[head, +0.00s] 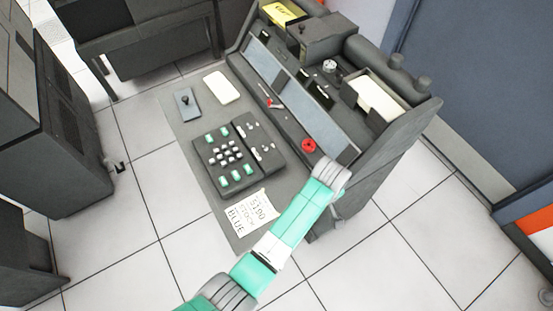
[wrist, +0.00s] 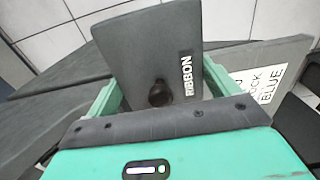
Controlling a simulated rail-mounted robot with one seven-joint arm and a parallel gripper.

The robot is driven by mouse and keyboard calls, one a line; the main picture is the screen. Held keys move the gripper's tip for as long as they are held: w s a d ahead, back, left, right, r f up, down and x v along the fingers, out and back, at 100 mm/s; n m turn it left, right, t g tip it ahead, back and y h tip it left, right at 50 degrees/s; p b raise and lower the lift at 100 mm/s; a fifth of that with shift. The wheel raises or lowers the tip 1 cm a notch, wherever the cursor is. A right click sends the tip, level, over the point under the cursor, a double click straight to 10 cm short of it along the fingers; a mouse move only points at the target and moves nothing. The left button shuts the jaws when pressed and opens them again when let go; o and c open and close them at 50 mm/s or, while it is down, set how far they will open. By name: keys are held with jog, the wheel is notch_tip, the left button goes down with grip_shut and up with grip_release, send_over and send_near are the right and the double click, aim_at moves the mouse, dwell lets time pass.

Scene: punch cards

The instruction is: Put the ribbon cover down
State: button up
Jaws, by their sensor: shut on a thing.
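The ribbon cover (wrist: 140,48) is a dark grey plate with a white RIBBON label and a round dark knob, seen in the wrist view. My gripper (wrist: 160,92) has its green fingers on either side of the knob and is shut on the cover. The cover is tilted in view and appears held up, with floor tiles behind its far edge. In the head view my green arm reaches to the right end of the grey machine; my gripper and the held cover cannot be made out there.
The machine's desk (head: 188,140) holds a keypad (head: 225,155), a white card (head: 222,87), a small blue-grey plate with a knob (head: 186,102) and a note reading BLUE (head: 248,212). A red knob (head: 309,146) and a card stack (head: 378,100) are on the machine. Bare desk shows at its left edge.

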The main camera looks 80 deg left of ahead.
jog(key=s+a, duration=0.1)
jog(key=a, duration=0.2)
jog(key=s+a+b, duration=0.1)
jog(key=a, duration=0.3)
jog(key=s+a+f+b, duration=0.1)
jog(key=a, duration=0.3)
jog(key=shift+s+f, duration=0.1)
jog(key=shift+s, duration=0.15)
jog(key=f+b, duration=0.2)
jog(key=f, duration=0.1)
jog(key=shift+s+a, duration=0.1)
jog(key=shift+a, duration=0.3)
jog(key=shift+d+f, duration=0.2)
jog(key=shift+f, duration=0.15)
jog(key=shift+r, duration=0.15)
jog(key=o, duration=0.8)
jog(key=shift+o, duration=0.2)
notch_tip(320, 180, up, 12)
jog(key=p, duration=0.4)
